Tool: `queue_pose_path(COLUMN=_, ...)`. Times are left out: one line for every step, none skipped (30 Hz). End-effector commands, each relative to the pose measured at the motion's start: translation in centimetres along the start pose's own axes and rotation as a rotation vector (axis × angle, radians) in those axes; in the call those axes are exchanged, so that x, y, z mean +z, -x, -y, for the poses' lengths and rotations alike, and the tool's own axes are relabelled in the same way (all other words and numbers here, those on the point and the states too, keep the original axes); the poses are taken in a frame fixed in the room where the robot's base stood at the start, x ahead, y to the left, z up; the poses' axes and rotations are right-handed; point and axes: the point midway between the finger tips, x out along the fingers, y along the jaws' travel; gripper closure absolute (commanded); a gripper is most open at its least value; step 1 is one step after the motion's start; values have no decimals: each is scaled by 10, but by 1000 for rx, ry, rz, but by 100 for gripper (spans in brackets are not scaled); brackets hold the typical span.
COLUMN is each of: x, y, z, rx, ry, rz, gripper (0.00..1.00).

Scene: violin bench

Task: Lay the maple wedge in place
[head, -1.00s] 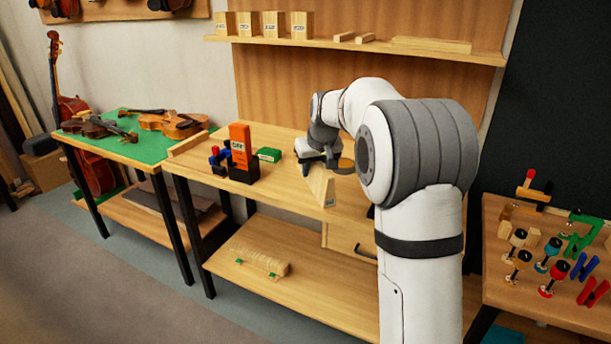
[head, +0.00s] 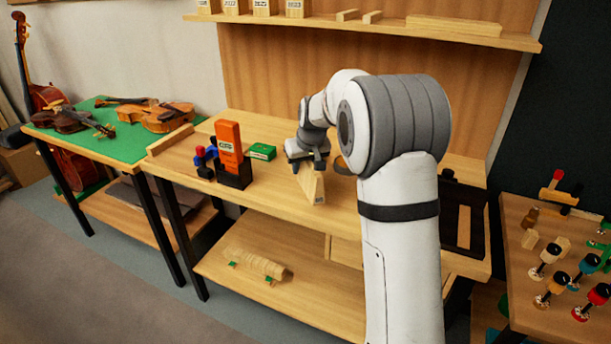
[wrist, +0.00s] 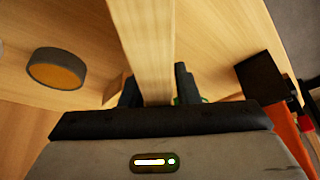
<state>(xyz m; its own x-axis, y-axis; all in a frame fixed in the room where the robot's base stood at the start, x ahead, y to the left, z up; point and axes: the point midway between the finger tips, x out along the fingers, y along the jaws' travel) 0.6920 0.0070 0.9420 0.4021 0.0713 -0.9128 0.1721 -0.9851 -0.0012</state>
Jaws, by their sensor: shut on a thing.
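The maple wedge (head: 311,184) is a pale wooden piece, tall and narrow, with a small dark label mark low on its near end. My gripper (head: 308,160) is shut on its upper part, over the middle of the workbench (head: 340,215). In the wrist view the wedge (wrist: 143,45) runs up between the two dark fingers (wrist: 157,90). I cannot tell whether its lower edge touches the bench top.
An orange block in a black stand (head: 235,175), a green box (head: 262,151) and red-blue clamps (head: 205,160) stand left of my gripper. A round tin (wrist: 57,69) lies close by. A dark tray (head: 450,215) is at the bench's right. A shelf (head: 400,28) hangs behind.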

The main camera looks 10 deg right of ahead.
Motion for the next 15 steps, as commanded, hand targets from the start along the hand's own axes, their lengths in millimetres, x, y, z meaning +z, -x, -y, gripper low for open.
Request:
queue_pose_path(x=4, y=-6, z=0, rx=0, ry=-1, rz=3, gripper=100)
queue_pose_path(x=6, y=-10, z=0, rx=-1, ry=-1, rz=4, gripper=100)
queue_pose_path(x=8, y=-16, z=0, rx=0, ry=-1, rz=3, gripper=100)
queue_pose_path(x=10, y=-20, z=0, rx=-1, ry=-2, rz=3, gripper=100)
queue_pose_path(x=11, y=-24, z=0, rx=-1, ry=-2, rz=3, gripper=100)
queue_pose_path(x=13, y=-27, z=0, rx=0, ry=-2, rz=2, gripper=100)
queue_pose_path(x=13, y=-29, z=0, rx=0, ry=-2, rz=1, gripper=100)
queue_pose_path(x=14, y=-29, z=0, rx=0, ry=-2, rz=1, gripper=100)
queue_pose_path(x=13, y=-29, z=0, rx=0, ry=-2, rz=0, gripper=100)
queue_pose_path(x=13, y=-29, z=-1, rx=0, ry=-2, rz=0, gripper=100)
queue_pose_path(x=13, y=-29, z=-1, rx=0, ry=-2, rz=0, gripper=100)
queue_pose_path(x=13, y=-29, z=-1, rx=0, ry=-2, rz=0, gripper=100)
queue_pose_path(x=13, y=-29, z=-1, rx=0, ry=-2, rz=0, gripper=100)
queue_pose_path(x=13, y=-29, z=-1, rx=0, ry=-2, rz=0, gripper=100)
queue_pose_path(x=14, y=-30, z=-1, rx=0, ry=-2, rz=0, gripper=100)
